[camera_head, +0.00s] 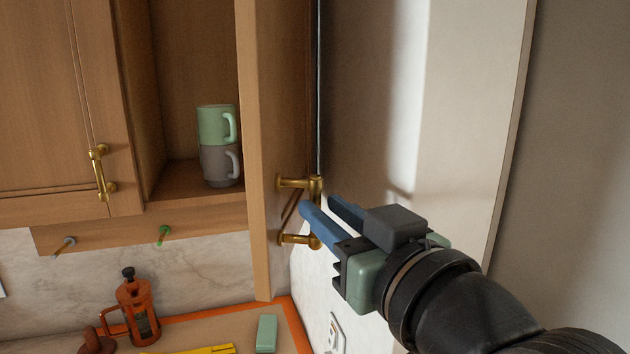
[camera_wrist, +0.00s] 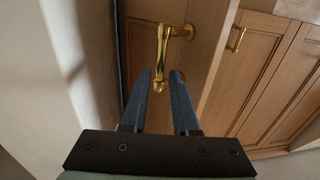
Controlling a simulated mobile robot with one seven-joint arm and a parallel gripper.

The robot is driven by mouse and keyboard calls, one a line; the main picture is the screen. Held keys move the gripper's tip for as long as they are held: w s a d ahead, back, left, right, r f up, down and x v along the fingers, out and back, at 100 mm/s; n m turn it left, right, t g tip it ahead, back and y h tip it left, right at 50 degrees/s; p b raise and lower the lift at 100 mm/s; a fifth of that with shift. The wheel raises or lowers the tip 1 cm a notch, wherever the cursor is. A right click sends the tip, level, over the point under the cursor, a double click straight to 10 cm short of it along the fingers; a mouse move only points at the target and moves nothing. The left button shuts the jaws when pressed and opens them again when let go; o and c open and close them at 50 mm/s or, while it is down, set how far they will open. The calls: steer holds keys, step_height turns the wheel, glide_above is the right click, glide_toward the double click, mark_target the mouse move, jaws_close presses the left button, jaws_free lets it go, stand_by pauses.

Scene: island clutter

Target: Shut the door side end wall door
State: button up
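The wooden cabinet door (camera_head: 262,130) stands open, swung out towards me and seen nearly edge-on. Its brass bar handle (camera_head: 316,186) is on the face turned to the right-hand wall. My gripper (camera_head: 322,202) is at the handle, its blue fingers apart. In the wrist view the lower part of the handle (camera_wrist: 161,48) shows between the two fingertips of my gripper (camera_wrist: 161,76), with gaps at the sides. I cannot tell whether either finger touches it. The blue finger hides part of the handle in the head view.
The open cabinet (camera_head: 180,180) holds a green mug (camera_head: 212,125) stacked on a grey mug (camera_head: 218,167). A closed cabinet door (camera_head: 50,110) is at left. Below are a French press (camera_head: 137,310), a green block (camera_head: 266,334) and a wall socket (camera_head: 334,334). The wall is close on the right.

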mark_target(318, 203)
steer(key=shift+p+x, duration=0.5)
steer(key=shift+x, duration=1.3)
jaws_close()
